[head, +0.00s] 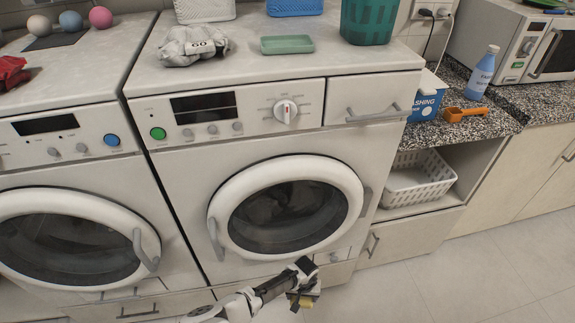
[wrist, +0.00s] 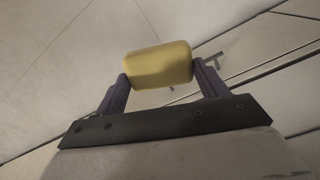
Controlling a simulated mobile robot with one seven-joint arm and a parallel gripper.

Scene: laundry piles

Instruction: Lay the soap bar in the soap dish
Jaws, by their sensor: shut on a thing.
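The soap bar is a yellow block (wrist: 160,66) held between the two dark fingers of my gripper (wrist: 160,82) in the wrist view. In the head view my gripper (head: 304,290) is low at the bottom middle, in front of the right washing machine, with the yellow soap bar (head: 304,299) at its end. A green shallow dish (head: 287,44), which looks like the soap dish, sits on top of the right washing machine. No soap shows in it. My gripper is well below and apart from the dish.
The right washing machine (head: 240,145) has a closed round door. On its top, a crumpled grey cloth (head: 193,45) lies left of the dish, a green basket (head: 368,20) stands right, and white and blue baskets (head: 294,6) stand behind. Clear surface lies in front of the dish.

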